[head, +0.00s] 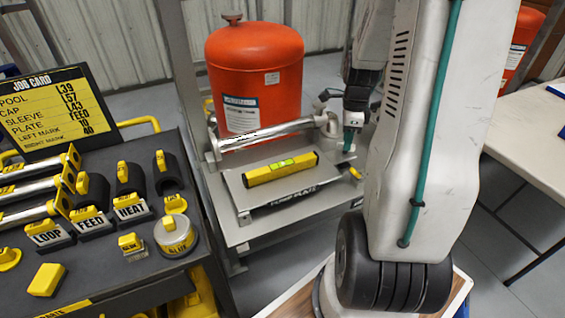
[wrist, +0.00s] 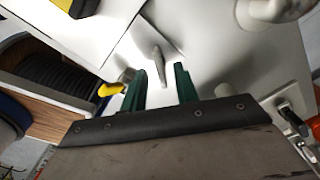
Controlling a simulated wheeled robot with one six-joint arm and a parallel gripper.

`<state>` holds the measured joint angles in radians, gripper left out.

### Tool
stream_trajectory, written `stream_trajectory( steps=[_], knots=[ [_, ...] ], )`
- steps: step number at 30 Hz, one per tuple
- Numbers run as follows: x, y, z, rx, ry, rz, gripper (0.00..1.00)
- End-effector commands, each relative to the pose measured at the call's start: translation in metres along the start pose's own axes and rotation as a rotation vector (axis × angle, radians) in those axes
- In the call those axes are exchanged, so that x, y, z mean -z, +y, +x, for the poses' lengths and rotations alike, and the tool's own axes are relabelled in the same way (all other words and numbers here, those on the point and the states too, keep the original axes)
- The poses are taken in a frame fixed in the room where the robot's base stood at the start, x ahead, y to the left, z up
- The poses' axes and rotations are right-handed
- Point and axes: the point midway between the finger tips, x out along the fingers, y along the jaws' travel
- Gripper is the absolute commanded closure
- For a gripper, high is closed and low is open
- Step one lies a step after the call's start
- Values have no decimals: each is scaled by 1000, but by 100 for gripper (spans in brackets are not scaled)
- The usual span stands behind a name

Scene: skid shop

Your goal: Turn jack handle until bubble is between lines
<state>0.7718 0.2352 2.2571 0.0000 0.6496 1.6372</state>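A yellow spirit level (head: 262,175) with a yellow-green vial lies on the grey pump plate (head: 247,200). The vial is too small to tell where the bubble sits against its lines. A yellow piece (head: 355,172) that may be the jack handle shows at the plate's right edge; a yellow grip (wrist: 112,89) also shows left of the fingers in the wrist view. My gripper (head: 350,140) is above the plate's right side. In the wrist view, its green fingers (wrist: 160,72) are apart, with a slim grey post (wrist: 157,62) beyond and between their tips. Contact is not visible.
An orange tank (head: 254,75) and a silver pipe (head: 268,132) stand behind the plate. A dark cart (head: 110,270) with labelled parts and a job card (head: 50,110) is at left. A white table (head: 535,140) is at right.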

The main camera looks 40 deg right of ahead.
Motion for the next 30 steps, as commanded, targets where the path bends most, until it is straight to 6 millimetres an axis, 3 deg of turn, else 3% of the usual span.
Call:
stream_trajectory(
  steps=[15, 26, 30],
  knots=[
    [0, -1, -41, 2, 0, 0, 70],
    [0, 0, -44, 0, 0, 0, 70],
    [0, 0, -46, 1, 0, -81, 70]
  ],
)
